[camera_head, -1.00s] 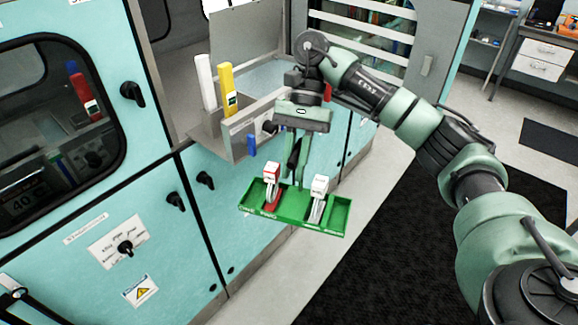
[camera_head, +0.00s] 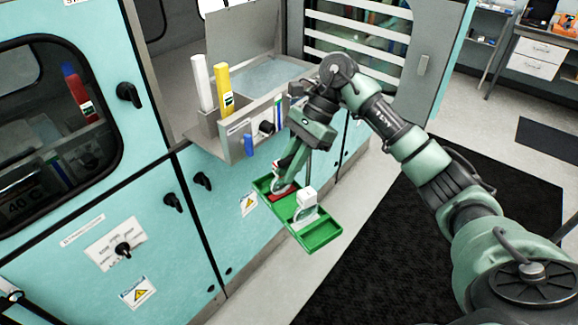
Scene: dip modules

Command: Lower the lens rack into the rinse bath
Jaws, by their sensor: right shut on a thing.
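The lens rack (camera_head: 319,237) is a green tray with compartments. It carries a white block-like piece (camera_head: 306,206) in its near part and a red and white piece, partly hidden, in its far part. My right gripper (camera_head: 292,172) is shut on the rack and holds it in the air in front of the teal cabinet; the exact grip is partly hidden by the fingers. The rinse bath seems to be the open basin (camera_head: 262,74) in the cabinet top, beyond and above the rack. My left gripper is not in view.
A grey panel (camera_head: 242,36) stands upright behind the basin. Black knobs jut from the cabinet front. Open floor and a black mat (camera_head: 400,235) lie right of the rack.

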